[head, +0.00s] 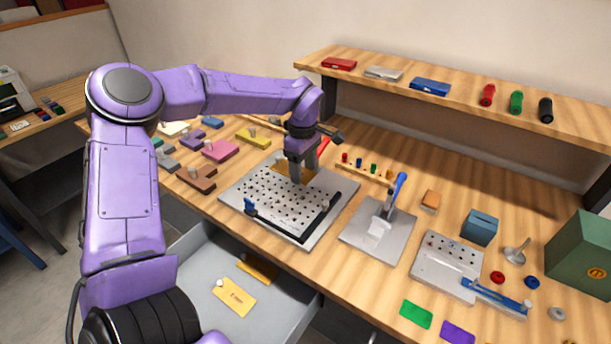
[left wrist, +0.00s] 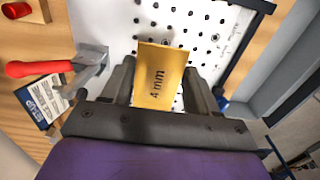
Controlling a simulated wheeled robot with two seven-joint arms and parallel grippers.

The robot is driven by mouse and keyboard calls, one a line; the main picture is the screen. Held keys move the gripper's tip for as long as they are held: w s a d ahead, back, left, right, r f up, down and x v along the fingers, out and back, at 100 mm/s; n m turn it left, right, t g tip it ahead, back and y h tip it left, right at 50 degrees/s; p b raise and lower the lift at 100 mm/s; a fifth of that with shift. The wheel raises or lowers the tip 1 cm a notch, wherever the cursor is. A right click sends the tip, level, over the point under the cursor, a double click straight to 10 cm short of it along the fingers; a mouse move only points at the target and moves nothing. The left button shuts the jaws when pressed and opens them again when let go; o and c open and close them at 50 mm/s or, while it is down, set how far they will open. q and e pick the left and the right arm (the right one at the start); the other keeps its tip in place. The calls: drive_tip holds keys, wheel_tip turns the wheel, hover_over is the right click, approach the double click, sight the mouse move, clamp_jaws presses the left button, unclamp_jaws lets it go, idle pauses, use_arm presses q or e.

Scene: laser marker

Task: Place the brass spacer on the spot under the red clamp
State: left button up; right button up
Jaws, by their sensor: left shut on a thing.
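The brass spacer (left wrist: 158,75), a flat gold plate marked "4 mm", is between the fingers of my left gripper (left wrist: 160,90). In the head view my left gripper (head: 303,170) is over the back part of the perforated plate (head: 233,195), shut on the spacer (head: 284,167), which it partly hides. I cannot tell whether the spacer touches the plate. The red clamp's handle (head: 324,146) shows just behind the gripper; in the left wrist view the red clamp (left wrist: 45,68) is to the left of the spacer. The spot under the clamp is not clearly visible. My right gripper is out of view.
An open grey drawer (head: 195,318) holds two more brass plates (head: 235,297) (head: 257,268). A black bar (head: 285,228) edges the plate's front. A blue-handled clamp fixture (head: 378,235) stands to the right. Coloured blocks (head: 220,150) lie to the left, and a shelf (head: 450,100) runs behind.

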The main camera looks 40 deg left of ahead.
sight(305, 188)
use_arm(q)
drive_tip(key=w+f, duration=0.1)
drive_tip(key=a+f, duration=0.1)
drive_tip(key=w+f, duration=0.1)
drive_tip(key=shift+w+a+f+p, duration=0.3)
drive_tip(key=shift+w+f, duration=0.05)
drive_tip(key=shift+f, duration=0.05)
wheel_tip(305, 188, down, 2)
drive_tip(key=shift+f, duration=0.25)
drive_tip(key=shift+w+f, duration=0.1)
drive_tip(key=shift+f, duration=0.35)
drive_tip(key=shift+f, duration=0.2)
